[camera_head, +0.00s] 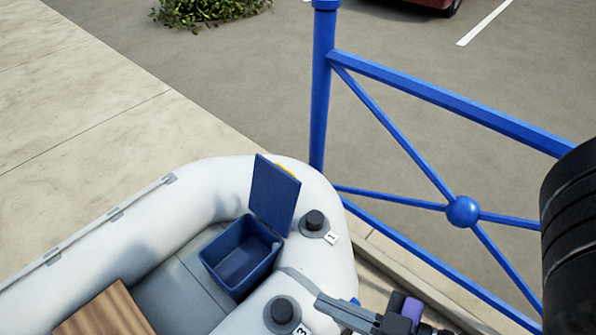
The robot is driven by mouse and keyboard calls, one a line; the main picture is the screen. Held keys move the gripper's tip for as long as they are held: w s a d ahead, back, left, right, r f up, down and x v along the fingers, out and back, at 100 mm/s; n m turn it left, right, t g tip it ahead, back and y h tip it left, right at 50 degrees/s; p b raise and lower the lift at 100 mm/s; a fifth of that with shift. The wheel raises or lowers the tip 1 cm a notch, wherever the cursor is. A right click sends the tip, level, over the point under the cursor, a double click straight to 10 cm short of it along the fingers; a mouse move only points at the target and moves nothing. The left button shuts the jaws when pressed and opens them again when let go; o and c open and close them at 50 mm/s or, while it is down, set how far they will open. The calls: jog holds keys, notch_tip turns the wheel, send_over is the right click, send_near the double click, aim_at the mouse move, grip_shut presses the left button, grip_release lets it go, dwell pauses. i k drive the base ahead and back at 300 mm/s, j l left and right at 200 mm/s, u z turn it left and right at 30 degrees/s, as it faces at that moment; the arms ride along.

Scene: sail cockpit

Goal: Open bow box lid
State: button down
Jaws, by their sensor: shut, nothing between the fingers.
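The bow box (240,256) is a blue open-topped box in the bow of a white inflatable boat. Its blue lid (274,195) stands upright at the back edge of the box, leaning against the boat's tube. The inside of the box is in view and a small pale object (276,246) shows at its right rim. My gripper (322,301) is at the bottom of the picture, to the right of the box and over the boat's right tube. It is shut and empty, apart from the lid and the box.
The boat's white tube (205,192) curves around the bow. Black valve caps (314,220) and (281,311) with numbered tags sit on the right tube. A wooden seat (105,312) is at lower left. A blue railing (395,206) stands to the right, with a black tyre-like shape (572,235).

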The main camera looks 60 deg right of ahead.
aim_at(274, 190)
jog(key=j+z, duration=0.25)
jog(key=z, duration=0.15)
jog(key=i+j+z, duration=0.1)
jog(key=j+z, duration=0.15)
jog(key=z, duration=0.15)
jog(key=j+z, duration=0.25)
jog(key=z, duration=0.15)
